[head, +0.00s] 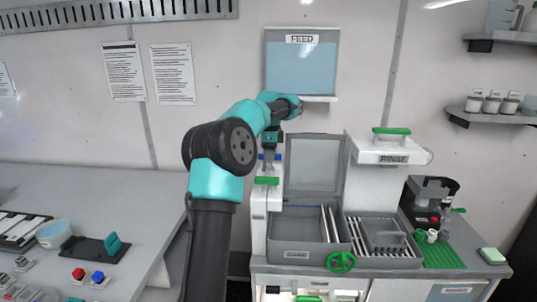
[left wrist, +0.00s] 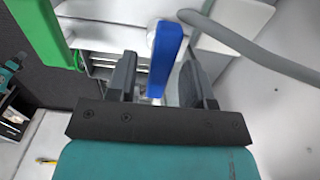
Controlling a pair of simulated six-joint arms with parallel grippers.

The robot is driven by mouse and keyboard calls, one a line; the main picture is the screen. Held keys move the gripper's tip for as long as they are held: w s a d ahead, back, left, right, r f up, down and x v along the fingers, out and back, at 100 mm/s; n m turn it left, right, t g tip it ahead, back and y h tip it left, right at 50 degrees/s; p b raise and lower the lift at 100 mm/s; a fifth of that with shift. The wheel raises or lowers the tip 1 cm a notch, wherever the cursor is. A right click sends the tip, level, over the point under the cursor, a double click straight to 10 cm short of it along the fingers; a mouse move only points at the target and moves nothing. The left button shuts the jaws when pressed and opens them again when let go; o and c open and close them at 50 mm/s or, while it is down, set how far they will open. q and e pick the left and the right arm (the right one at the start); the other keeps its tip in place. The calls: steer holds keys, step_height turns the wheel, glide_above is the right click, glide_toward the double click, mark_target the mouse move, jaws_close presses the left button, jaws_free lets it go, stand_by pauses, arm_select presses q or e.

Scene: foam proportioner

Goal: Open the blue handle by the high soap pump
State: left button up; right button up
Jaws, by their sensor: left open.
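The blue handle (left wrist: 164,48) is an upright bar in the left wrist view. It stands between the two fingers of my left gripper (left wrist: 158,66), nearer the right finger; I cannot tell if they touch. My left gripper is open around it. In the head view the left gripper (head: 271,158) is at the narrow white unit, and only slivers of blue show beside it. A green handle (head: 266,181) sits just below there; a green bar (left wrist: 42,32) also shows at the left of the left wrist view. I cannot pick out the soap pump. My right gripper is not in view.
A grey open-lidded basin (head: 300,258) with a green round knob (head: 341,262) stands right of the white unit. Beyond are the RINSE unit (head: 385,158) and a black machine (head: 430,200). A grey hose (left wrist: 255,48) passes right of the blue handle.

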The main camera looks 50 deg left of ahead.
arm_select(q)
steer(key=shift+c, duration=0.4)
jaws_close()
